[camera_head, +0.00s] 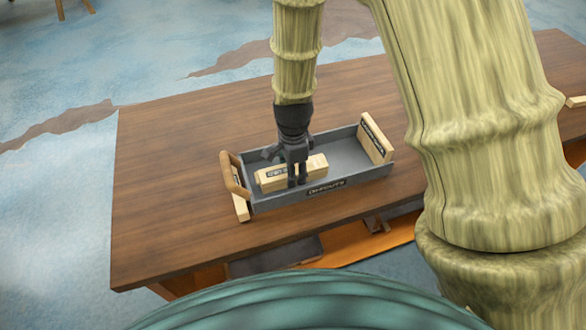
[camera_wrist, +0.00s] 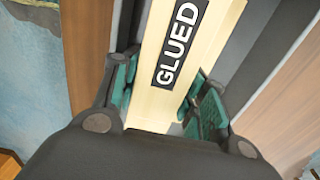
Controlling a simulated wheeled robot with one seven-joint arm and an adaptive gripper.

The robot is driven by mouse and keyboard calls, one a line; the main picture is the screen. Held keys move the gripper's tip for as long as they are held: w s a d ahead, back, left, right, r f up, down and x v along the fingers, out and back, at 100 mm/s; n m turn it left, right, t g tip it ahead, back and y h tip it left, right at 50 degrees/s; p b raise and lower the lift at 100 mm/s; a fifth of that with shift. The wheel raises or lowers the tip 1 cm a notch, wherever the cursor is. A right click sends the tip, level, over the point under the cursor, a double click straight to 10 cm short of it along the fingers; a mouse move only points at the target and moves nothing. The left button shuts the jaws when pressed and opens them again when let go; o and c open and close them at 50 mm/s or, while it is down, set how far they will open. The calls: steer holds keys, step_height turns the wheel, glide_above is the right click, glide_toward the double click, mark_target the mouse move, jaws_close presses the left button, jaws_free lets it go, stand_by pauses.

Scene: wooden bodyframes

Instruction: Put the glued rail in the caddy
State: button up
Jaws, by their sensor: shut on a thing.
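The glued rail (camera_head: 316,165) is a pale wooden bar inside the grey caddy (camera_head: 346,178), lying along its length. In the wrist view the rail (camera_wrist: 192,62) shows a black label reading GLUED. My gripper (camera_head: 297,182) is shut on the rail, one finger on each side of it. The caddy has wooden end pieces and a front label that seems to read OFFCUTS. I cannot tell whether the rail touches the caddy's floor. My gripper hides the rail's middle in the head view.
The caddy stands on a brown wooden table (camera_head: 160,190) with clear surface to its left and behind. A wooden piece (camera_head: 575,101) shows at the right edge. My own arm covers much of the right side.

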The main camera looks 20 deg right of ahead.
steer(key=shift+f, duration=0.6)
steer(key=o, duration=1)
steer(key=shift+c, duration=0.2)
steer(key=shift+r, duration=0.1)
step_height(320, 180, up, 13)
steer(key=b, duration=0.2)
